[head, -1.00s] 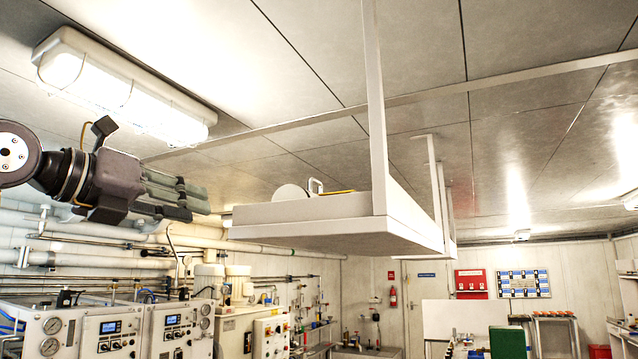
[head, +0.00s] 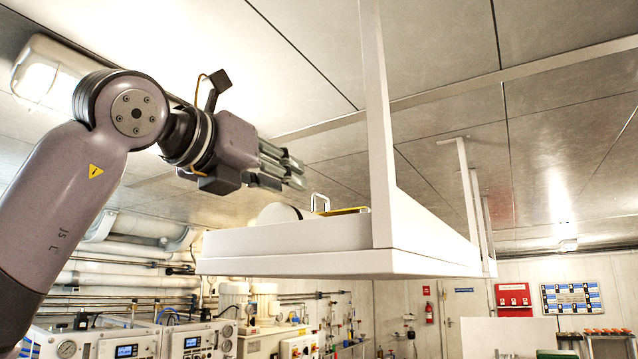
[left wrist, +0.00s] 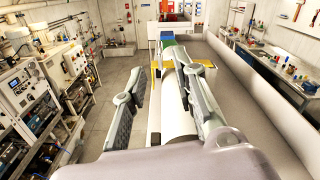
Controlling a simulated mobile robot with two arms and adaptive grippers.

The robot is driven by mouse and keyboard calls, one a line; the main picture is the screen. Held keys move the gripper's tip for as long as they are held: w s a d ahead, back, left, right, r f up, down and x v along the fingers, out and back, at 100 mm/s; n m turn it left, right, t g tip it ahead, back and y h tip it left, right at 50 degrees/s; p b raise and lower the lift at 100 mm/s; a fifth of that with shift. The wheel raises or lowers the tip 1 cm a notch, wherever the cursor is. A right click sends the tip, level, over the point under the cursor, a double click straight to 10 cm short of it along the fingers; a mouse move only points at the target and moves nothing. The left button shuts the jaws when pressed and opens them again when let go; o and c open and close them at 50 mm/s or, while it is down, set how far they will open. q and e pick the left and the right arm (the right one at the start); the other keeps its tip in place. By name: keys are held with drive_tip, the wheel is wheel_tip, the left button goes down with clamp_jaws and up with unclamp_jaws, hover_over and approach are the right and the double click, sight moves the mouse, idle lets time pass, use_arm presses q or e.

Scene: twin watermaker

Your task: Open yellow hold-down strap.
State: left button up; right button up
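The yellow strap (head: 345,211) shows as a thin yellow strip on top of the white hanging shelf (head: 290,238), next to a metal loop handle (head: 320,202). A white cylinder (head: 280,213) lies on the shelf, mostly hidden by its rim. My left gripper (head: 296,172) is above the cylinder, apart from it and from the strap, and empty. In the left wrist view its two fingers (left wrist: 163,68) stand apart, with the cylinder (left wrist: 178,112) below and between them. Yellow (left wrist: 156,70) shows just ahead, partly hidden by the fingers. My right gripper is out of view.
White posts (head: 379,120) hang the shelf from the ceiling, with one close to the right of my gripper. A ceiling lamp (head: 40,78) is behind my left arm. Pump panels (head: 125,345) stand low at the left. A green item (left wrist: 167,41) shows farther along.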

sight(320, 196)
use_arm(q)
drive_tip(key=p+x, duration=0.4)
drive_tip(key=x, duration=0.6)
drive_tip(key=shift+w+d+p, duration=0.2)
drive_tip(key=shift+w+p, duration=0.1)
drive_tip(key=shift+w, duration=0.15)
drive_tip(key=shift+f, duration=0.1)
drive_tip(key=c, duration=0.4)
clamp_jaws()
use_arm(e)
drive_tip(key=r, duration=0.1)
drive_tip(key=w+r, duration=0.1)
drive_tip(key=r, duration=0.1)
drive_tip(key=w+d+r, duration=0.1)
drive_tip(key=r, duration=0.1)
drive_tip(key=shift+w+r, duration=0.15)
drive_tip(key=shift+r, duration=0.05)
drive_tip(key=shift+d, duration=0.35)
